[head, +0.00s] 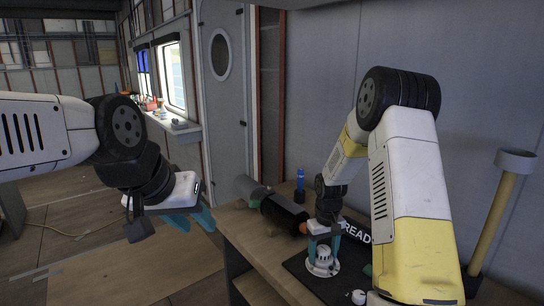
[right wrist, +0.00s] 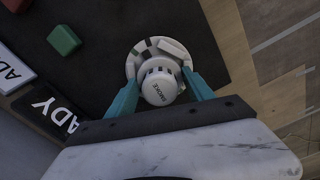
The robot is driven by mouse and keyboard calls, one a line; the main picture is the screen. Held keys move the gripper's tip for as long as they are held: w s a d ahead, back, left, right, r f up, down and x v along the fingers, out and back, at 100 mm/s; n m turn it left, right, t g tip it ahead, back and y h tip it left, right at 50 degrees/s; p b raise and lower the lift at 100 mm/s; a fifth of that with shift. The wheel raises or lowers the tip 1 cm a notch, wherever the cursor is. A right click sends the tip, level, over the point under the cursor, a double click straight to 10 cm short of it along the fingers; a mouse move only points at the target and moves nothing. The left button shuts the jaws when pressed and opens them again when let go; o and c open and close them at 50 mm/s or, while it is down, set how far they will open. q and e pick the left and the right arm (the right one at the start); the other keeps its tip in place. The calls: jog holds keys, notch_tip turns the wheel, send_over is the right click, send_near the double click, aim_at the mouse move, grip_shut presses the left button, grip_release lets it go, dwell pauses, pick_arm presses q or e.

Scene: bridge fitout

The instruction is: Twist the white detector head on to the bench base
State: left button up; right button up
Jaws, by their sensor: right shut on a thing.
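The white detector head (right wrist: 162,86), a small dome marked SMOKE, is between the teal fingers of my right gripper (right wrist: 160,88), which is shut on it. In the head view my right gripper (head: 323,243) points down over the dark mat, with the detector head (head: 322,256) under it. The round white bench base (right wrist: 137,66) lies directly behind the head in the right wrist view, its rim and slots partly covered. I cannot tell whether the head is seated in it. My left gripper (head: 192,217) is in the air left of the bench, fingers apart and empty.
The dark mat (head: 300,268) lies on the wooden bench (head: 238,226). A green block (right wrist: 63,39) and READY lettering (right wrist: 52,108) are near the base. A small white part (head: 358,297) sits at the front.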

jog(key=n, duration=0.3)
jog(key=shift+s+d+f+n, duration=0.1)
jog(key=shift+s+n, duration=0.15)
jog(key=shift+n, duration=0.05)
jog(key=o, duration=1.6)
jog(key=shift+w, duration=0.1)
jog(key=shift+r, duration=0.2)
notch_tip(320, 180, up, 8)
jog(key=shift+f, duration=0.2)
